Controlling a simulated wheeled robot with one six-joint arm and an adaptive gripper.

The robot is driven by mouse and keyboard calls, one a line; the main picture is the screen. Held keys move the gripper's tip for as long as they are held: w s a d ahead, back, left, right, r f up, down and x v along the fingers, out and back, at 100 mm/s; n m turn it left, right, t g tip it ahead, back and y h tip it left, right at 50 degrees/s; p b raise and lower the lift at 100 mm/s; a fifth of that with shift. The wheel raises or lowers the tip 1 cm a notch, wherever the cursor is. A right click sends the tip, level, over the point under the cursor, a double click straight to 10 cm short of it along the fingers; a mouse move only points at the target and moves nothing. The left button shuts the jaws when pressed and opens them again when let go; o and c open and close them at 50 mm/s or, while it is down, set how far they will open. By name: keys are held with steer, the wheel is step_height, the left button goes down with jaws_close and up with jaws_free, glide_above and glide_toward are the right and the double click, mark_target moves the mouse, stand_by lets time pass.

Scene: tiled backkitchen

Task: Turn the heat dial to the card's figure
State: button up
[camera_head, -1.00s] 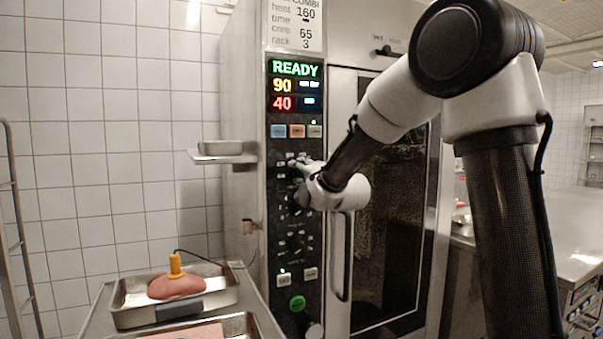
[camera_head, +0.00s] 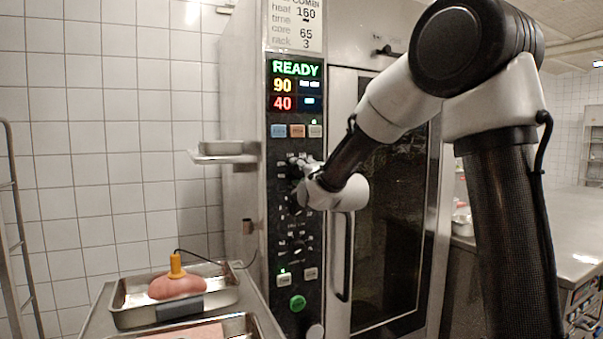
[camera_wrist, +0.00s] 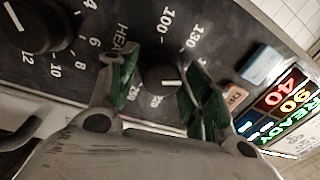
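The heat dial (camera_wrist: 160,78) is a dark round knob with a white mark, beside the printed word HEAT and figures such as 100 and 130. In the wrist view my gripper (camera_wrist: 160,88) has its green-padded fingers spread on either side of it. A narrow gap shows on the left; contact on the right cannot be told. In the head view my gripper (camera_head: 302,182) is at the oven's control panel (camera_head: 293,225) and hides most of this dial. The card (camera_head: 294,25) reads heat 160, core 65, rack 3. The display (camera_head: 296,85) reads READY, a yellow 90 and a red 40.
A second dial (camera_wrist: 35,22) with smaller figures lies close by. The oven door handle (camera_head: 341,257) stands out right of the panel. Coloured buttons (camera_head: 297,131) sit above the dials. A tray (camera_head: 135,316) with meat and a yellow-handled probe (camera_head: 175,266) stands lower left.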

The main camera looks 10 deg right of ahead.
stand_by(0.3)
steer(key=v, duration=1.2)
